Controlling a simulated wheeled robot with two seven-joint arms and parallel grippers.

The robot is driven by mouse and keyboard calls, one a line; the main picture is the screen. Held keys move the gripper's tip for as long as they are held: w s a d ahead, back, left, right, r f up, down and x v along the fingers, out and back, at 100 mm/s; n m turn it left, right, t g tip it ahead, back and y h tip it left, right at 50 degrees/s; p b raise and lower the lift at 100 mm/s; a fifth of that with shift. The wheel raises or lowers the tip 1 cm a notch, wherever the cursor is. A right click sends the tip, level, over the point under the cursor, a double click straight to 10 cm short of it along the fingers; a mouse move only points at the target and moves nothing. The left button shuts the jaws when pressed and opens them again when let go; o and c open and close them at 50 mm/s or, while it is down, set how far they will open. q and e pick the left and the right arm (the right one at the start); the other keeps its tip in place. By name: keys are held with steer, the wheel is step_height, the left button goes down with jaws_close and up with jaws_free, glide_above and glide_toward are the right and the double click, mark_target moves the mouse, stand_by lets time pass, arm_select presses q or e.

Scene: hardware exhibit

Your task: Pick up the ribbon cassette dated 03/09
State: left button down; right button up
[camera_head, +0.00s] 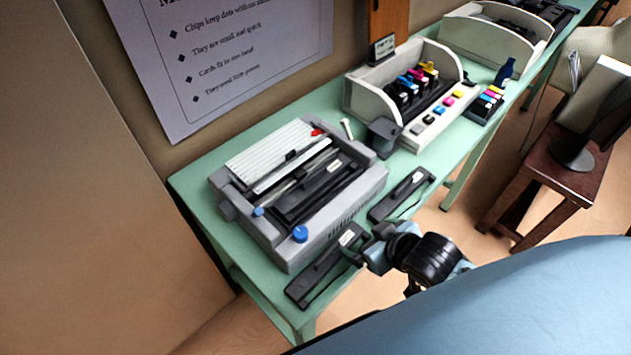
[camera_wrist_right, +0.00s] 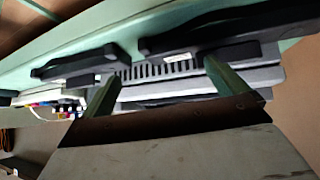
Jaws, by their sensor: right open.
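Two black ribbon cassettes lie flat on the green table's front strip: one at the left (camera_head: 322,270), one farther right (camera_head: 402,196). Each has a small white label, too small to read the date. A third black cassette (camera_head: 322,182) sits in the grey printer (camera_head: 290,255). My right gripper (camera_head: 366,248) is open and empty beside the right end of the left cassette. In the right wrist view, its open fingers (camera_wrist_right: 160,70) reach towards the two loose cassettes, the left one (camera_wrist_right: 245,22) and the right one (camera_wrist_right: 80,64). My left gripper is out of view.
The green table (camera_head: 190,185) runs away to the upper right. A cream inkjet display (camera_head: 365,105) with colored cartridges stands beyond the printer, and a dark block (camera_head: 382,133) is between them. A brown stool (camera_head: 555,180) stands at the right. A text poster (camera_head: 215,55) hangs behind.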

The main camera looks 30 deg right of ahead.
steer(key=w+r+n+t+y, duration=0.2)
steer(key=w+r+t+y, duration=0.25)
steer(key=r, duration=0.35)
glide_toward(317, 177)
steer(key=x, duration=0.3)
steer(key=shift+a+h, duration=0.1)
steer(key=shift+h, duration=0.15)
steer(key=shift+r+b+x, duration=0.2)
steer(key=shift+b+x, duration=0.1)
steer(key=shift+x, duration=2.55)
steer(key=shift+a, duration=0.15)
steer(key=c, duration=1.1)
